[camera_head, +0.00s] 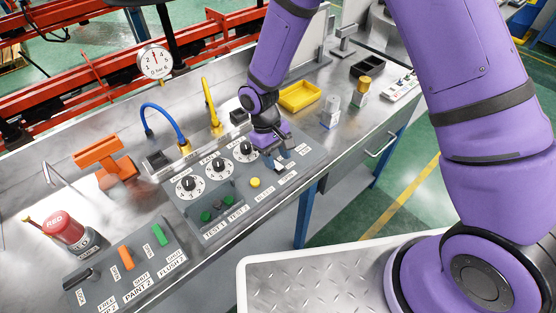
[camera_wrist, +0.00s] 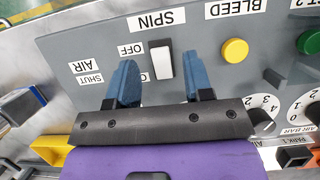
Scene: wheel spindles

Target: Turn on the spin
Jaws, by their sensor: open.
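The spin switch (camera_wrist: 162,60) is a white rocker in a black frame on the grey panel, under the SPIN label (camera_wrist: 159,18). An OFF label (camera_wrist: 131,48) sits beside its upper end; a label by its lower end is mostly hidden behind a finger. I cannot tell which way the rocker is tipped. My gripper (camera_wrist: 162,72) is open, with one blue finger on each side of the switch in the picture, and holds nothing. Contact cannot be told. In the head view my gripper (camera_head: 277,158) is low over the panel's right part and hides most of the switch.
A yellow button (camera_wrist: 235,50) and green button (camera_wrist: 309,42) lie right of the switch in the wrist view. Dials (camera_head: 190,187) line the panel left of my gripper in the head view. A yellow tray (camera_head: 299,97) and blue hose (camera_head: 163,120) stand behind.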

